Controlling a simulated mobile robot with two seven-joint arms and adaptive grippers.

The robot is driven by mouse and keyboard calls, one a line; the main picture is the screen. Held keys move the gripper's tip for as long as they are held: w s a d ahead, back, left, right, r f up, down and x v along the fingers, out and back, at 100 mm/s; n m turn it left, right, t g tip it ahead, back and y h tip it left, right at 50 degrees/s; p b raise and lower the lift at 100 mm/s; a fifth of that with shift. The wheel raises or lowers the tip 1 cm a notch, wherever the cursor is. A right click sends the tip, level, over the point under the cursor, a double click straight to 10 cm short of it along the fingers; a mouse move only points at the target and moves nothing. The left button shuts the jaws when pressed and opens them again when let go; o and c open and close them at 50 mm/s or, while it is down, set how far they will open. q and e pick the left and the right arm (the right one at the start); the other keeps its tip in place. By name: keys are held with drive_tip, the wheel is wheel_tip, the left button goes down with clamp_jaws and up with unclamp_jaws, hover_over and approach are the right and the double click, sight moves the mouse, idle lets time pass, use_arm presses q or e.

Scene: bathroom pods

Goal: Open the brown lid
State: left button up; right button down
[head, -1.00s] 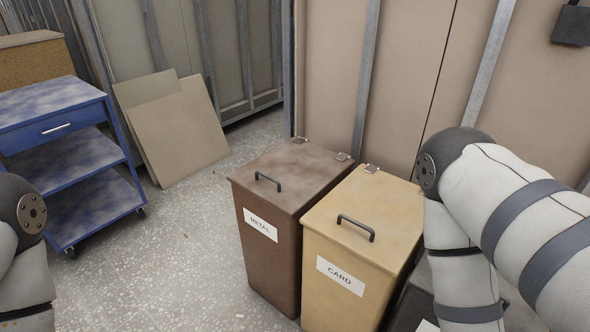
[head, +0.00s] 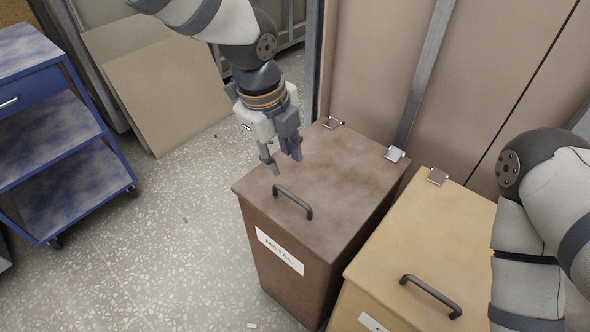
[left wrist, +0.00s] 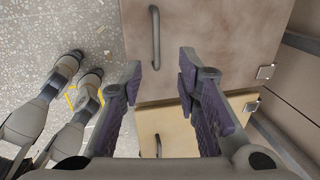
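The brown bin has a closed brown lid (head: 312,178) with a dark bar handle (head: 292,202) near its front edge and a METAL label on its front. In the left wrist view the brown lid (left wrist: 210,30) and its handle (left wrist: 155,38) show beyond the fingers. My left gripper (head: 284,166) is above the lid, pointing down, behind and slightly left of the handle, apart from it. Its fingers are spread and empty, as the left wrist view (left wrist: 160,78) shows. My right arm is at the right edge; its gripper is not visible.
A tan bin (head: 440,235) with a closed lid and its own handle stands close on the right of the brown bin. Tan wall panels rise behind both. A blue cart (head: 60,150) and leaning boards (head: 165,85) are at the left.

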sight(291, 195)
use_arm(q)
drive_tip(key=f, duration=0.3)
drive_tip(key=d+f, duration=0.1)
drive_tip(key=f, duration=0.3)
drive_tip(key=w+f+b, duration=0.1)
drive_tip(key=f, duration=0.3)
drive_tip(key=shift+d, duration=0.15)
clamp_jaws()
